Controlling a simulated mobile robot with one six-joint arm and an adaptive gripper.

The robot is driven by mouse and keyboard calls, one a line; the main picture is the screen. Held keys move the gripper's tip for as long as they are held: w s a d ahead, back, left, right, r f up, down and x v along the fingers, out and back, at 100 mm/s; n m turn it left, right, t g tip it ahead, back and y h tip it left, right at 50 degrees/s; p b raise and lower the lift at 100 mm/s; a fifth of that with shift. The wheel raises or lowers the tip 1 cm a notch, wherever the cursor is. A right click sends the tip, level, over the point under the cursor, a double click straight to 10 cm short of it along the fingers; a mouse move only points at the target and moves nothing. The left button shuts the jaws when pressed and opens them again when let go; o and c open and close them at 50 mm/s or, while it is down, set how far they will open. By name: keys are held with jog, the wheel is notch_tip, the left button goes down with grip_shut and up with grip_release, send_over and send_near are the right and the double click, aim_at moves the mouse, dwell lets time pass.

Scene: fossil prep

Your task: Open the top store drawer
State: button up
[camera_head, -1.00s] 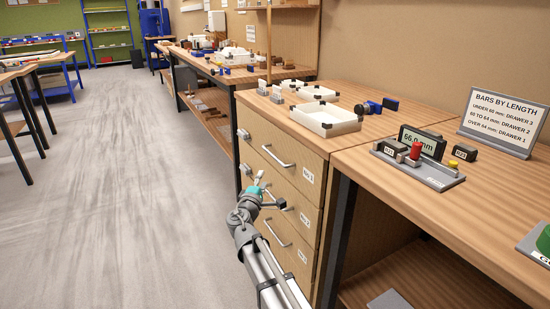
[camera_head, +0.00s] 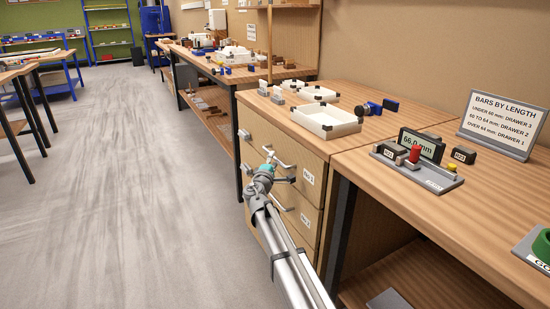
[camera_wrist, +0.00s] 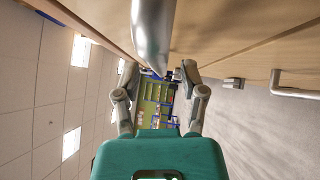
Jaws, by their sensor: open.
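The top drawer (camera_head: 258,133) is the wooden front labelled No 1 in the cabinet under the bench, and it looks shut. Its metal bar handle (camera_head: 285,164) is partly covered by my gripper (camera_head: 269,151) in the head view. In the wrist view, the handle bar (camera_wrist: 152,35) is large and close, at the top middle. My gripper (camera_wrist: 158,72) is open there, one finger on each side of the bar's line. I cannot tell whether either finger touches the bar.
A lower drawer's handle (camera_wrist: 296,92) shows at the right in the wrist view. A white tray (camera_head: 327,128) stands on the cabinet top. A bench (camera_head: 440,215) with a gauge stands to the right. The floor (camera_head: 130,200) at the left is clear.

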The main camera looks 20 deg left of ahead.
jog(key=shift+w+r, duration=0.15)
jog(key=shift+w, duration=0.75)
jog(key=shift+c, duration=0.2)
grip_shut()
